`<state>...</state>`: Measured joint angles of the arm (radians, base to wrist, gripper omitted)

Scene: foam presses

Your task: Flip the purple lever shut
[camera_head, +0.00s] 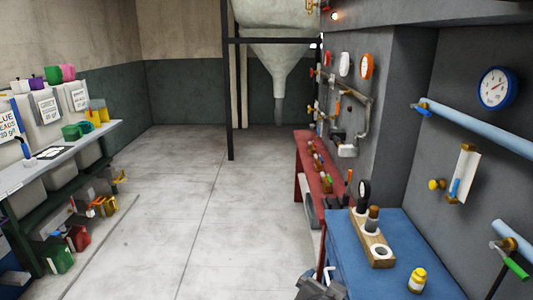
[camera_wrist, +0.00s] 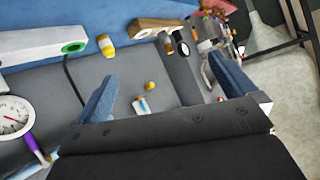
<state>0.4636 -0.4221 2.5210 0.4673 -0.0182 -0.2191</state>
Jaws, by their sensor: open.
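A purple handle (camera_wrist: 34,144), which looks like the purple lever, shows at the lower left of the wrist view, just below a round white gauge. Its pale end meets the grey wall panel near the dark body of my gripper. I cannot tell its exact angle. I cannot make out this lever in the head view. My gripper (camera_wrist: 163,70) is open, with its two blue fingers spread wide and nothing between them. The purple handle lies outside the fingers, left of the left finger and apart from it.
The gauge (camera_wrist: 13,117) is at the wrist view's left edge. A yellow bottle (camera_head: 417,281) and a wooden block with holes (camera_head: 371,239) stand on the blue bench (camera_head: 405,238). A green-handled lever (camera_head: 510,262) and a blue pipe (camera_head: 480,128) are on the right wall. The middle floor is clear.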

